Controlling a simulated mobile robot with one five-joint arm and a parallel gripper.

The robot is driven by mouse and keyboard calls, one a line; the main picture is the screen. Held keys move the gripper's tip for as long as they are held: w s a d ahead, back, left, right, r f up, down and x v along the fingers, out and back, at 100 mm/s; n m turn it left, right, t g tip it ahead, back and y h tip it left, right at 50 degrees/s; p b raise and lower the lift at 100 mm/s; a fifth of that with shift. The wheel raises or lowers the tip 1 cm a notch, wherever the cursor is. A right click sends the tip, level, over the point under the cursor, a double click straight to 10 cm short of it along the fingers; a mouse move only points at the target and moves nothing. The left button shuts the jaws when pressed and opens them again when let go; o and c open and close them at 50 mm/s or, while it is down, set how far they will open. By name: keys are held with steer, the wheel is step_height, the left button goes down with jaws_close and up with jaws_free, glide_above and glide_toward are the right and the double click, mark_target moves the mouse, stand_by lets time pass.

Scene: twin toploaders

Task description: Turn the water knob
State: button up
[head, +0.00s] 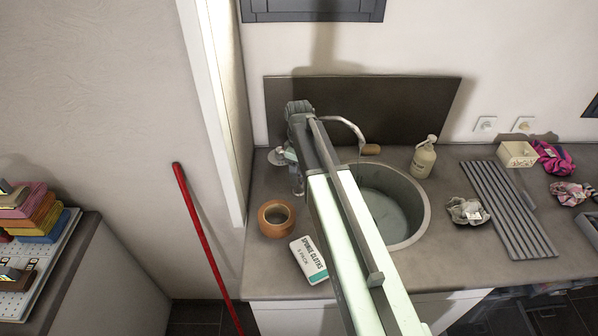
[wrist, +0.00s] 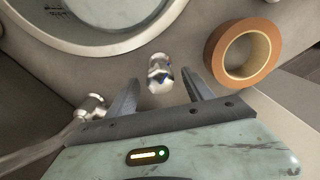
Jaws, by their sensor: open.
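A chrome water knob (wrist: 160,74) shows in the wrist view, between and just ahead of my gripper's fingertips. My gripper (wrist: 161,82) is open, with a gap visible on both sides of the knob. A second chrome fitting (wrist: 91,107) lies to the left, outside the left finger. In the head view my arm reaches over the counter to the left of the sink and hides much of the tap area. Chrome parts (head: 296,182) show beside my arm there. The curved faucet spout (head: 347,124) ends over the sink's back edge.
The round sink (head: 424,219) is right of my arm. A tape roll (head: 276,218) and a sponge cloths pack (head: 309,260) lie left of it. A soap bottle (head: 424,158) and slatted rack (head: 508,211) stand right. A dark backsplash (head: 420,105) is behind.

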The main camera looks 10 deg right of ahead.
mark_target(299, 173)
step_height(299, 173, up, 8)
steer(key=p, duration=0.8)
steer(key=shift+f, duration=0.1)
stand_by(6.7)
